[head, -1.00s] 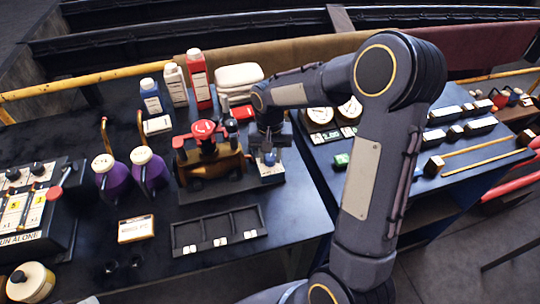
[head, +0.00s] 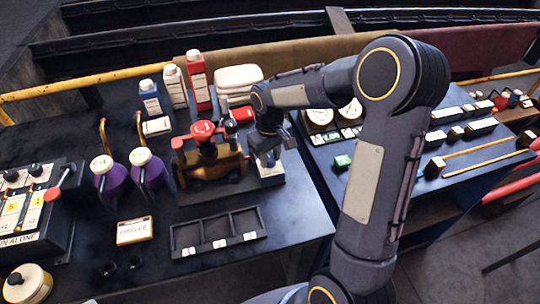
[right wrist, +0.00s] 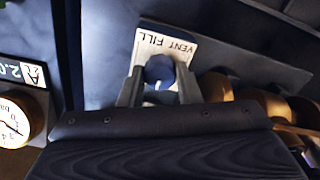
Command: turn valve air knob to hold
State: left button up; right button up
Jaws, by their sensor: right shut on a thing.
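The valve air knob is a small blue knob (right wrist: 160,70) on a pale plate (right wrist: 183,43) marked "VENT" and "FILL", in the right wrist view. My right gripper (right wrist: 160,88) is shut on the knob, one finger on each side of it. In the head view my right gripper (head: 267,158) is at the right end of the brass valve (head: 212,165) with red handles. It hides the knob there, and part of the pale plate (head: 272,178) shows below it. I see no "hold" mark that I can read. My left gripper is not in view.
A dark tray with compartments (head: 216,248) lies in front of the valve. Purple jugs (head: 149,170) stand to its left and bottles (head: 198,78) behind it. Gauges (head: 319,117) stand on the table to the right. A gap separates the two tables.

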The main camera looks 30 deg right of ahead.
aim_at(270, 158)
dwell(0.4)
jog(key=o, duration=1)
jog(key=shift+c, duration=0.2)
jog(key=shift+r, duration=0.1)
notch_tip(270, 158, up, 7)
jog(key=shift+r, duration=0.35)
